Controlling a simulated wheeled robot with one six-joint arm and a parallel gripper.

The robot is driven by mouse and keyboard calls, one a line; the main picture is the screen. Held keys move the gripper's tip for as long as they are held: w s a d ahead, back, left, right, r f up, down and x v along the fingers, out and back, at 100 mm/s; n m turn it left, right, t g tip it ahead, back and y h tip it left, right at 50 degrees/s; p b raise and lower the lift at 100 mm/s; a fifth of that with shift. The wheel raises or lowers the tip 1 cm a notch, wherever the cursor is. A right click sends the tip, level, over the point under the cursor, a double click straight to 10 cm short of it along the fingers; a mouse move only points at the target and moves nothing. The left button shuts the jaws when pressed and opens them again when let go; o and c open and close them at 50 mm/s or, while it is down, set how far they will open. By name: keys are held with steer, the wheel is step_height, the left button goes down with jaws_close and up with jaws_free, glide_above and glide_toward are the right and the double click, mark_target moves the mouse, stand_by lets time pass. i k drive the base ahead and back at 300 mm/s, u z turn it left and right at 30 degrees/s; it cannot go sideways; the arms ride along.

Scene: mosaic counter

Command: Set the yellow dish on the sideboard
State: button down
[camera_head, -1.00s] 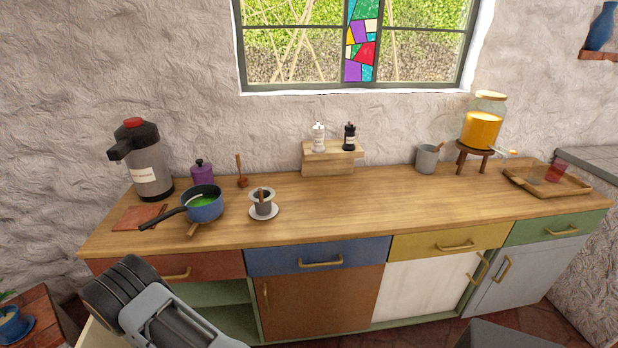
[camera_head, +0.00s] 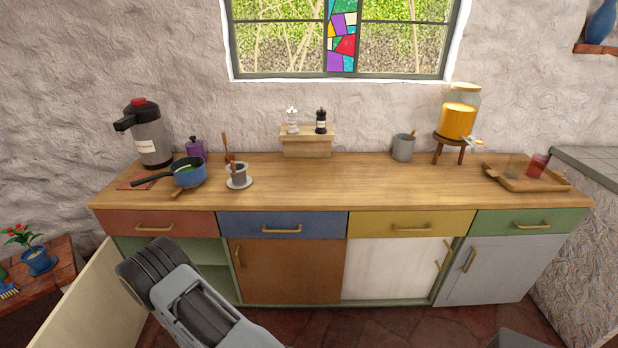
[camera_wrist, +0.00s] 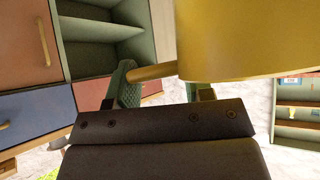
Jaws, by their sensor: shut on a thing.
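The yellow dish (camera_wrist: 250,40) fills the upper right of the wrist view, close to the camera and cut off by the frame edge. A yellow-brown handle (camera_wrist: 150,72) reaches left from it. My gripper (camera_wrist: 163,88) is shut on the dish at this handle. In the head view my arm shows at the lower left, but gripper and dish are hidden. The sideboard (camera_head: 330,184) has a wooden top, coloured drawers and doors, and stands against the wall.
On the top stand a flask (camera_head: 149,138), a blue pan (camera_head: 189,176), a cup on a saucer (camera_head: 238,183), a shaker shelf (camera_head: 306,146), a grey mug (camera_head: 403,150), a juice dispenser (camera_head: 458,122) and a tray (camera_head: 524,184). The middle front is clear. A cabinet door (camera_head: 85,300) stands open.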

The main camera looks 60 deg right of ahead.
mark_target(384, 184)
steer(key=u, duration=1.75)
steer(key=k, duration=2.75)
steer(key=z, duration=0.35)
